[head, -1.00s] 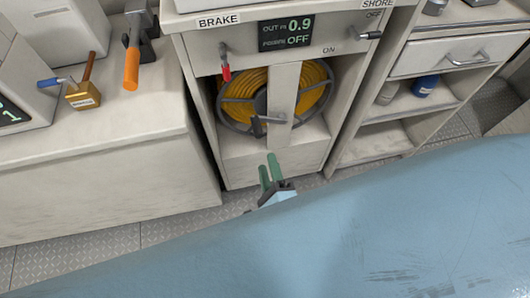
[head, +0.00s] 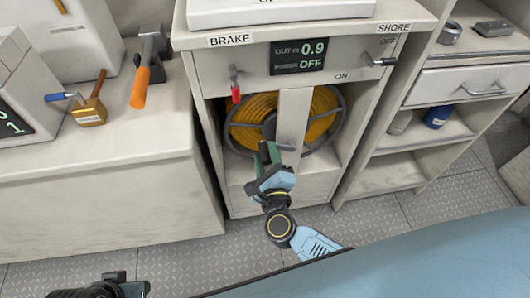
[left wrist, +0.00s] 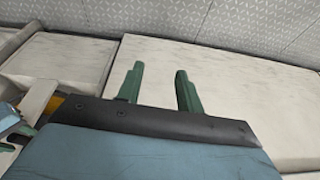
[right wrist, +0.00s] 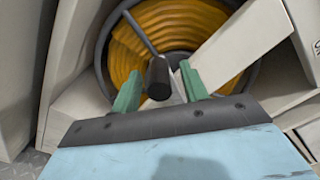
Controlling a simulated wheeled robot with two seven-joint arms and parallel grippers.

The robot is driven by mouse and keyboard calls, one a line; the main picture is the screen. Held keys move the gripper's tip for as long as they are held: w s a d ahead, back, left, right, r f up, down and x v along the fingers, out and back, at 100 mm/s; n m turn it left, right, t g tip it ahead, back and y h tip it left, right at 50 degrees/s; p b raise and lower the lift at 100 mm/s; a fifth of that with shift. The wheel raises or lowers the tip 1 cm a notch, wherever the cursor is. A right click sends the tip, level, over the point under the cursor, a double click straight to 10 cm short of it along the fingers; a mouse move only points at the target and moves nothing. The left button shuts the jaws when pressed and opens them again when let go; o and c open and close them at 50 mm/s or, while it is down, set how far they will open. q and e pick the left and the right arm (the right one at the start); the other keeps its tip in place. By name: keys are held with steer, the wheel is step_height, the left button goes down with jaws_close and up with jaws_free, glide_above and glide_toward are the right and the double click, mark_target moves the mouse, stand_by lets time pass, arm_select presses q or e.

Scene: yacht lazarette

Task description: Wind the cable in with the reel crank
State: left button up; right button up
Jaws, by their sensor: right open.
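The cable reel, wound with yellow cable (head: 252,108), sits in an open bay of the white cabinet; it also fills the top of the right wrist view (right wrist: 190,22). My right gripper (head: 268,150) is in front of the reel, fingers open. In the right wrist view the crank's black grip (right wrist: 158,78) shows between the two green fingertips; I cannot tell whether they touch it. In the head view the gripper hides most of the crank. My left gripper (left wrist: 160,80) is open and empty over pale surfaces in the left wrist view.
The red-handled brake lever (head: 235,92) hangs down. The display (head: 299,55) reads out 0.9 m, power off. The shore switch (head: 380,62) is at the right. An upright post crosses the reel's front.

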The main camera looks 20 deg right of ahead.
steer(key=shift+w+d, duration=0.1)
steer(key=shift+w, duration=0.85)
jaws_close()
